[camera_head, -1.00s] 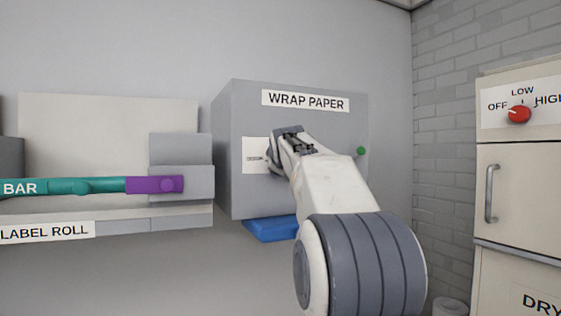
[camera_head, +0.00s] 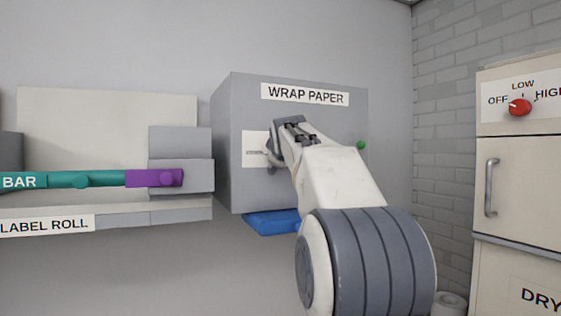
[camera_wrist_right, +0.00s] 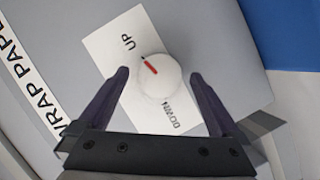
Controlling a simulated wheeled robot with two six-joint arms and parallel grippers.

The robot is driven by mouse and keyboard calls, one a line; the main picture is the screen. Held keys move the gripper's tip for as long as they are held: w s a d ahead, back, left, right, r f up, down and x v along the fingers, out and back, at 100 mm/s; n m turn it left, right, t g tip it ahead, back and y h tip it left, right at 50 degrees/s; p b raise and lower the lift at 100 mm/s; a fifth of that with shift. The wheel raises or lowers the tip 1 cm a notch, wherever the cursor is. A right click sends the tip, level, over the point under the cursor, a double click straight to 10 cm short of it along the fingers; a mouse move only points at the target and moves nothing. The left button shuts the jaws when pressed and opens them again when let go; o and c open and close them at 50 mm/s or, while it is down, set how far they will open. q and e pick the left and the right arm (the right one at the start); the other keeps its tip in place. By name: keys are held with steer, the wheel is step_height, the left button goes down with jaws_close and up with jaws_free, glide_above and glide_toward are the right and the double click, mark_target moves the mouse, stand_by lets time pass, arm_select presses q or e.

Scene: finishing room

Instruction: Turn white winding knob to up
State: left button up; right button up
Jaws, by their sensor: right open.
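The white winding knob (camera_wrist_right: 160,78) sits on a white plate (camera_wrist_right: 105,48) marked UP and DOWN in the right wrist view. Its red pointer mark lies on the side toward UP. My right gripper (camera_wrist_right: 158,75) is open, with one dark finger on each side of the knob; a gap shows on both sides. In the head view my right arm and gripper (camera_head: 283,135) reach to the front of the grey WRAP PAPER box (camera_head: 240,185) and hide the knob. The plate's left part (camera_head: 254,150) shows there. My left gripper is not in view.
A green button (camera_head: 361,145) is at the box's right edge, and a blue part (camera_head: 270,223) is below it. At left is a label roll unit with a teal and purple bar (camera_head: 100,180). A cabinet with a red dial (camera_head: 519,107) stands at right.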

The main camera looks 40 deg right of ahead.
steer(key=b+v, duration=0.3)
steer(key=v, duration=0.6)
steer(key=shift+b, duration=0.3)
steer(key=shift+s, duration=0.1)
steer(key=w+a+f+n+g+y+b, duration=0.1)
steer(key=w+a+f+y, duration=0.15)
steer(key=a+f, duration=0.6)
steer(key=w+a+f+g+y+b, duration=0.15)
steer(key=a+f+y, duration=0.25)
steer(key=a+f, duration=0.45)
steer(key=s+a+f+g+y+b, duration=0.1)
steer(key=s+a+f, duration=0.1)
steer(key=a+f, duration=0.45)
steer(key=s+a+f+g+y+b, duration=0.15)
steer(key=a+f, duration=0.25)
steer(key=f, duration=0.5)
steer(key=s+a+f+n+g+y+b, duration=0.1)
steer(key=s+a+f+g, duration=0.1)
steer(key=s+a+f, duration=0.35)
steer(key=s+a+f+g+b, duration=0.1)
steer(key=s+a+f+g, duration=0.15)
steer(key=s+f, duration=0.45)
steer(key=s+a+f+g+b, duration=0.1)
steer(key=s+f+g, duration=0.2)
steer(key=s+f, duration=1.1)
steer(key=shift+s+a+f+g+b, duration=0.35)
steer(key=shift+s+a+f, duration=0.05)
steer(key=shift+s, duration=0.5)
